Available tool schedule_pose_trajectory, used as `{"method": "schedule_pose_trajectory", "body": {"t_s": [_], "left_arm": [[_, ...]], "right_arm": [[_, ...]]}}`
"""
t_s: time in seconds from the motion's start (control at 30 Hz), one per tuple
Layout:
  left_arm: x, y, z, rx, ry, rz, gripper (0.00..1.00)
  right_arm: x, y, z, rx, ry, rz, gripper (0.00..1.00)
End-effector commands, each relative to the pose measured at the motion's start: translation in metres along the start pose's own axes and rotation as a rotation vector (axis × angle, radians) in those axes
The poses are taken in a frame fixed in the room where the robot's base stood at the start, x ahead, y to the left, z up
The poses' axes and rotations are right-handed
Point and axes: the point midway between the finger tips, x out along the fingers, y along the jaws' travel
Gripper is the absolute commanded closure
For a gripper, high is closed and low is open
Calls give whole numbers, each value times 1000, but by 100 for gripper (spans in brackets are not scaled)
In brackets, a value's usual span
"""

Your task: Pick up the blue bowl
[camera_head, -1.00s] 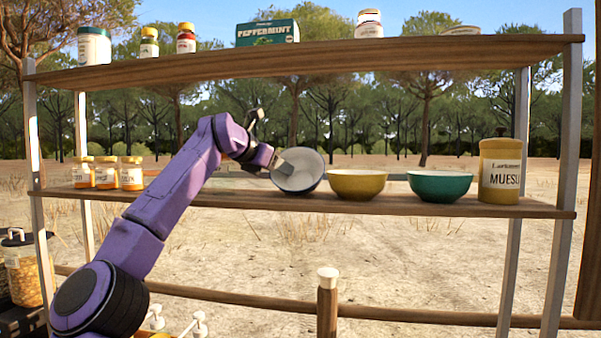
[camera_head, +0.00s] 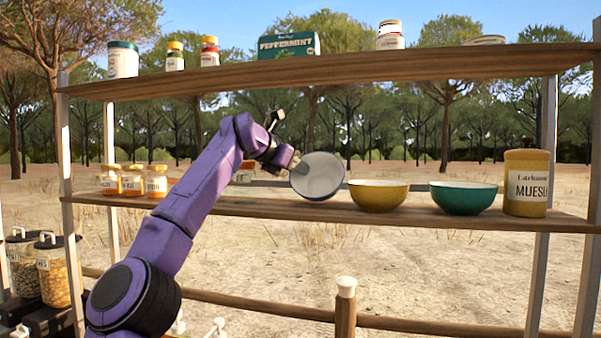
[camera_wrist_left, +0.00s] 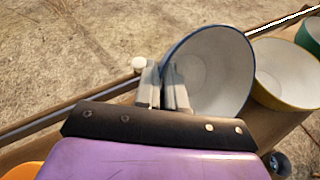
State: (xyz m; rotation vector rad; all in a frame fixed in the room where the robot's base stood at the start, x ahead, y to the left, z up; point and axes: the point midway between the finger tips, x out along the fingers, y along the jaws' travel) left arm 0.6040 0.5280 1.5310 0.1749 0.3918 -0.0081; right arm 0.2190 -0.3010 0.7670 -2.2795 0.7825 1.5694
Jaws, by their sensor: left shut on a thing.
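The blue bowl (camera_head: 318,176) shows a pale inside and a dark blue rim, and it is tilted so its opening faces me. My left gripper (camera_head: 294,162) is shut on its left edge in the head view. In the left wrist view the bowl (camera_wrist_left: 212,72) stands to the right of the gripper fingers (camera_wrist_left: 166,84), with its rim at them. In the head view the bowl overlaps the middle shelf edge; I cannot tell whether it touches the shelf. My right gripper is not in view.
A yellow bowl (camera_head: 378,196) stands close to the right of the blue bowl. A teal bowl (camera_head: 463,198) and a muesli jar (camera_head: 526,183) follow on the middle shelf (camera_head: 420,215). Small jars (camera_head: 132,181) stand at the left. The upper shelf (camera_head: 340,73) is above the arm.

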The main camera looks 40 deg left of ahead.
Motion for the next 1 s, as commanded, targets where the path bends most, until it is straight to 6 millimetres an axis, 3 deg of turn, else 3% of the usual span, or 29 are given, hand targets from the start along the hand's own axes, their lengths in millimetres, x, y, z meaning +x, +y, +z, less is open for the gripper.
{"method": "schedule_pose_trajectory", "body": {"t_s": [0.07,0.13,0.4,0.7,1.0], "left_arm": [[-8,3,20,0,-2,1,100],[-18,0,1,0,-6,0,100],[-79,-5,-25,0,-8,1,100],[-149,-10,-48,0,-6,-1,100],[-172,-11,-55,0,-4,0,100]], "right_arm": [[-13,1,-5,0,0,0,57],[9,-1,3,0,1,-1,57],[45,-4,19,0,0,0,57],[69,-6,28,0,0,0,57],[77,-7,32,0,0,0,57]]}}
